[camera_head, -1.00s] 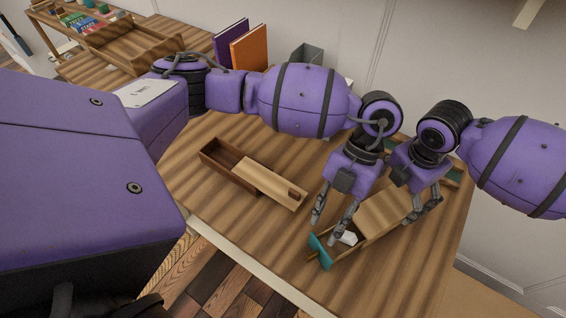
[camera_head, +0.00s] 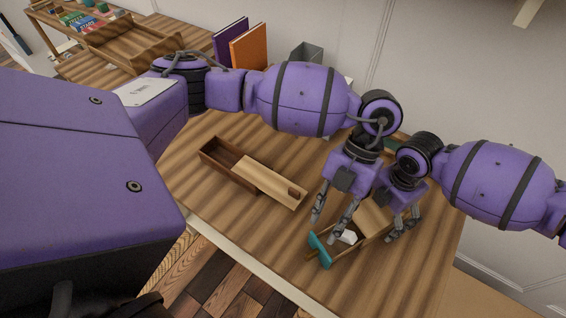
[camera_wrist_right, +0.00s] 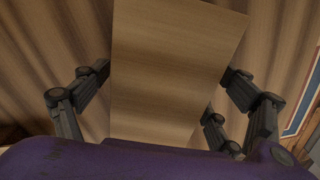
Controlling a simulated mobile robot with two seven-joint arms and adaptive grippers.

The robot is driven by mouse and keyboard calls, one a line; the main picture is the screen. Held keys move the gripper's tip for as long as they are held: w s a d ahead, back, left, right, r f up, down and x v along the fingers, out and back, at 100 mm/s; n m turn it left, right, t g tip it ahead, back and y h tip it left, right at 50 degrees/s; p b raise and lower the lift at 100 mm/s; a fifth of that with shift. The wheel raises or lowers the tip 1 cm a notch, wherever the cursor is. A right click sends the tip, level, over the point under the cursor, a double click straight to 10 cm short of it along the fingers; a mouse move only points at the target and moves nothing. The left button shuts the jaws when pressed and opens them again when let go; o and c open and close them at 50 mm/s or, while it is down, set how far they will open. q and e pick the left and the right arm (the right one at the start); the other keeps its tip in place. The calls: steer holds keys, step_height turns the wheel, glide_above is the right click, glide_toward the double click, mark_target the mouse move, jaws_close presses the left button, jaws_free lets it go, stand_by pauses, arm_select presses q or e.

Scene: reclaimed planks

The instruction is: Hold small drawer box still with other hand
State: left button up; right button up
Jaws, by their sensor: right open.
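The small drawer box (camera_head: 371,219) is a light wooden box on the table, with a teal-fronted drawer (camera_head: 319,250) pulled out toward the lower left. A white item (camera_head: 348,237) lies inside the drawer. My left gripper (camera_head: 325,222) is open, its fingers apart above the open drawer, apart from the teal front. My right gripper (camera_head: 401,229) is open at the box's right end. In the right wrist view the box top (camera_wrist_right: 175,70) lies between the spread fingers of my right gripper (camera_wrist_right: 165,100); whether they touch its sides I cannot tell.
A long wooden box with a sliding lid (camera_head: 268,182) lies to the left on the table (camera_head: 240,215). Purple and orange books (camera_head: 249,50) and a grey bin (camera_head: 306,53) stand at the back. A wooden tray (camera_head: 135,50) is at the far left.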

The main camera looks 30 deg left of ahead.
steer(key=c, duration=1.5)
